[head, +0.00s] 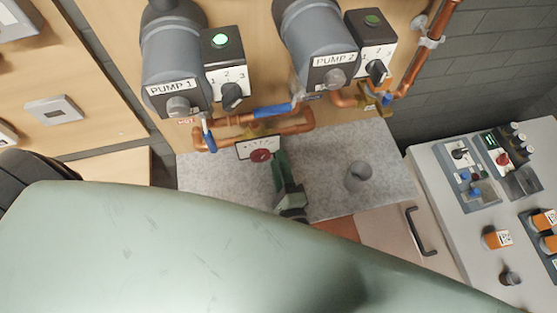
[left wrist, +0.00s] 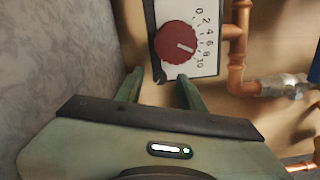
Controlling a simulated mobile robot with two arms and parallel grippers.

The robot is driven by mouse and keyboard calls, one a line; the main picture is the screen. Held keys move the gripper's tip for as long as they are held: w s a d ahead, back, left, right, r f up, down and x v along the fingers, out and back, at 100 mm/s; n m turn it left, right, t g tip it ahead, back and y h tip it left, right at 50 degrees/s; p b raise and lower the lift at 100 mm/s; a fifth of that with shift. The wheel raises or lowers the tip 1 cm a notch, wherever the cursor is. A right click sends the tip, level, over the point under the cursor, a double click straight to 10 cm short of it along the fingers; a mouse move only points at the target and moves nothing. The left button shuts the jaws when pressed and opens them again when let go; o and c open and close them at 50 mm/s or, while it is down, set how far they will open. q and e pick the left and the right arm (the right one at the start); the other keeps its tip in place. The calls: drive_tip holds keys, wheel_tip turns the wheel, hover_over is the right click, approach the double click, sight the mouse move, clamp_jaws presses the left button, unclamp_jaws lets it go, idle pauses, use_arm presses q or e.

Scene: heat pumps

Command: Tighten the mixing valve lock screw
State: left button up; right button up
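The mixing valve has a white scale plate (head: 243,150) and a round red knob (head: 261,155), below the copper pipes. In the left wrist view the red knob (left wrist: 176,42) points between 6 and 8 on the plate (left wrist: 207,62). A small dark part (left wrist: 158,73) at the plate's lower left edge may be the lock screw; I cannot tell for sure. My left gripper (head: 279,158) is just right of the knob. In the left wrist view its fingers (left wrist: 158,80) are apart, just short of the plate, with nothing visibly held. My right gripper is not in view.
PUMP 1 (head: 175,60) and PUMP 2 (head: 318,42) are above, with copper pipes (head: 232,121) and blue-handled valves (head: 272,111) close by. A grey speckled surface (head: 335,150) lies below. A control panel (head: 450,215) stands at the right. My green arm covers the lower part.

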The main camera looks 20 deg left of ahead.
use_arm(q)
drive_tip(key=shift+s, duration=0.1)
clamp_jaws()
drive_tip(key=shift+m, duration=0.4)
drive_tip(key=shift+r+m, duration=0.1)
drive_tip(key=shift+m, duration=1.1)
drive_tip(key=m+p, duration=0.1)
drive_tip(key=m, duration=0.1)
drive_tip(key=shift+m, duration=0.8)
